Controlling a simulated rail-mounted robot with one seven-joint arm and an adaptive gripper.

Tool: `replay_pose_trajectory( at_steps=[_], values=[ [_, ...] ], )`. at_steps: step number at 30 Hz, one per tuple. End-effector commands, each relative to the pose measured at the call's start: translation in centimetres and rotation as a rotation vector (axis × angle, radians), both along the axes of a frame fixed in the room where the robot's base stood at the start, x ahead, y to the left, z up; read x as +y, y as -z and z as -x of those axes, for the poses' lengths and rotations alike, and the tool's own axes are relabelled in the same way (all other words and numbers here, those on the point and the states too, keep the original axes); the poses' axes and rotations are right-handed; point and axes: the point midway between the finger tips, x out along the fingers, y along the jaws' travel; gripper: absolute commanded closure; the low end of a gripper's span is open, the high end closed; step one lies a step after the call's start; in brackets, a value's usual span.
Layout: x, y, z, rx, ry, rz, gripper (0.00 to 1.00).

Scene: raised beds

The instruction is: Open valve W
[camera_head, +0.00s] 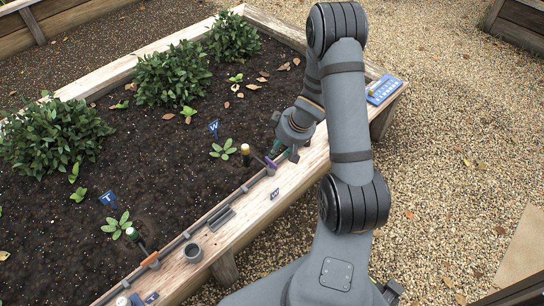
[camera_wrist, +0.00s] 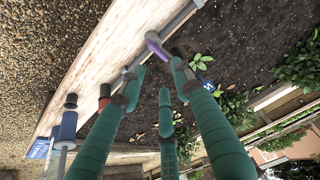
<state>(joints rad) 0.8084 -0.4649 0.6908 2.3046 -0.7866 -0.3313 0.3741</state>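The blue sign W (camera_head: 214,127) stands in the soil of the raised bed, and a small plant grows near it. Just right of that plant, at the bed's near wooden edge, is a valve with a purple lever (camera_head: 265,160); it also shows in the wrist view (camera_wrist: 155,45). My gripper (camera_wrist: 157,70) has green fingers spread apart, with the purple lever just beyond and between the upper fingertips. I see no firm contact. In the head view my gripper (camera_head: 283,150) is right above the valve, partly hiding it.
A grey pipe (camera_head: 208,218) runs along the wooden edge (camera_head: 250,212). Bushes (camera_head: 173,76) stand behind.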

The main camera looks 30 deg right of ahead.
Motion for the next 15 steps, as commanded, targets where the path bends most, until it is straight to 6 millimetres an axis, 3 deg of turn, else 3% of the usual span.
replay_pose_trajectory(
  at_steps=[9,15],
  values=[
    [0.4,5.5,-1.8,0.006,0.01,-0.002,0.68],
    [0.6,8.1,-3.0,0.004,0.009,-0.001,0.68]
  ],
)
